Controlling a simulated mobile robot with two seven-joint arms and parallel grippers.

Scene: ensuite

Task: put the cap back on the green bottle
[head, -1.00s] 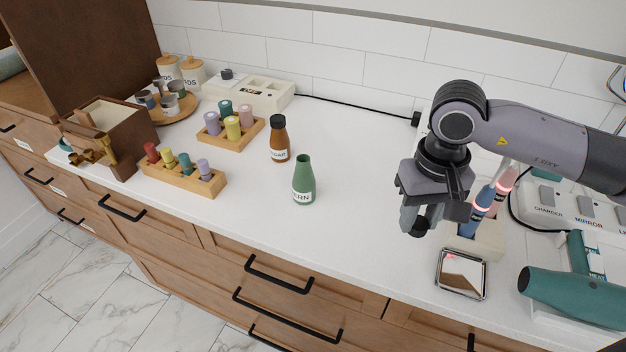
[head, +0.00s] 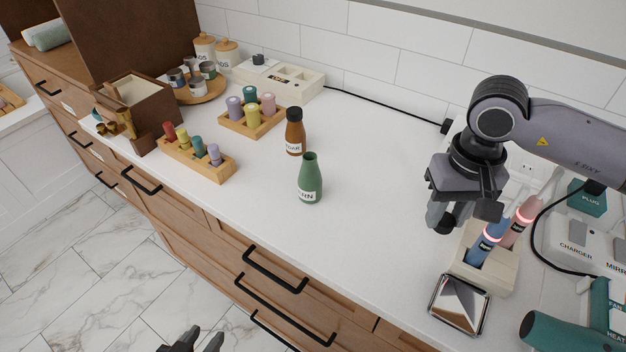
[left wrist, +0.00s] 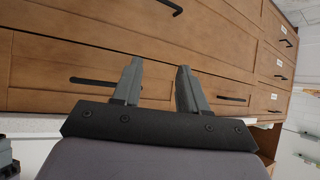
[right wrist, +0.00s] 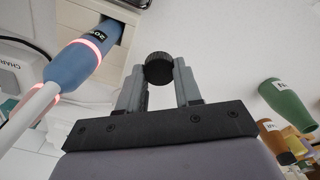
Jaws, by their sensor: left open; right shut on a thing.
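The green bottle (head: 310,180) stands upright and uncapped on the white counter, its label partly turned to the right. It also shows in the right wrist view (right wrist: 287,106). My right gripper (head: 451,220) hangs over the counter to the right of the bottle. In the right wrist view its fingers are shut on a black ridged cap (right wrist: 159,69). The cap is apart from the bottle. My left gripper (head: 197,343) is low at the bottom edge of the head view, in front of the drawers. In the left wrist view its fingers (left wrist: 157,85) are open and empty.
A brown bottle with a black cap (head: 295,132) stands just behind the green one. Wooden racks of coloured rollers (head: 215,168) lie to the left. A toothbrush holder (head: 497,276), a mirror compact (head: 458,304) and a teal dryer (head: 560,334) are at right. Counter between bottle and right gripper is clear.

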